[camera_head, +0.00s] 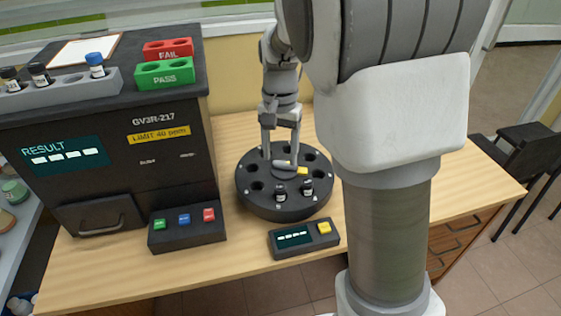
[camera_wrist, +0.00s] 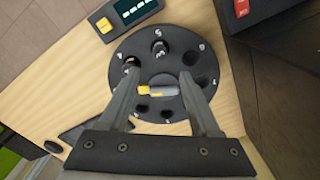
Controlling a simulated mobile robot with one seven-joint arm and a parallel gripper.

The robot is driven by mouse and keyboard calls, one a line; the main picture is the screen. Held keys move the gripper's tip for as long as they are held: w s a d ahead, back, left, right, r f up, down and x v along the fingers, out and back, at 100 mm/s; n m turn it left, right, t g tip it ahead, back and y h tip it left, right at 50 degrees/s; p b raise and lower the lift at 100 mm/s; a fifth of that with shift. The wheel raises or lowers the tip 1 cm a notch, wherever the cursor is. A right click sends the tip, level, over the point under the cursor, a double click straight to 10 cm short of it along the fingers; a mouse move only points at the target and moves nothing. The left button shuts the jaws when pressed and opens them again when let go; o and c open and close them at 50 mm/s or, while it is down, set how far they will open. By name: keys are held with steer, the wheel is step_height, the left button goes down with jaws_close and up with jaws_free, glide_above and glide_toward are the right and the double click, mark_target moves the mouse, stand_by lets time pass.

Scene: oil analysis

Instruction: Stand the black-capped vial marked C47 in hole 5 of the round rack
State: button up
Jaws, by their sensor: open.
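The round black rack (camera_head: 251,203) stands on the table; it also shows in the wrist view (camera_wrist: 196,122). Two small dark-topped vials stand in its front holes, one vial (camera_head: 281,193) on the left and one vial (camera_head: 307,188) on the right. The wrist view shows them as one vial (camera_wrist: 160,48) and another vial (camera_wrist: 130,66). Their markings are too small to read, so I cannot tell which is C47; the hole numbers are also unclear. My gripper (camera_head: 281,160) is open above the rack's middle, its fingers (camera_wrist: 160,76) apart with no vial between them.
A grey and yellow piece (camera_wrist: 150,90) lies at the rack's centre. A small display box (camera_head: 303,238) stands before the rack. The analyser (camera_head: 165,170) is at left, carrying a grey holder (camera_head: 65,86) with several vials, a green PASS block (camera_head: 165,74) and a red FAIL block (camera_head: 168,48).

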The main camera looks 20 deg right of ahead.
steer(key=s+r+n+t, duration=0.2)
steer(key=s+r+n, duration=0.1)
steer(key=s, duration=0.7)
steer(key=s+r+n+t, duration=0.3)
steer(key=s+r, duration=0.3)
steer(key=s, duration=0.4)
steer(key=shift+s+r+n+t, duration=0.2)
steer(key=shift+n+t, duration=0.1)
steer(key=shift+n, duration=0.1)
step_height(320, 180, up, 10)
steer(key=p, duration=1)
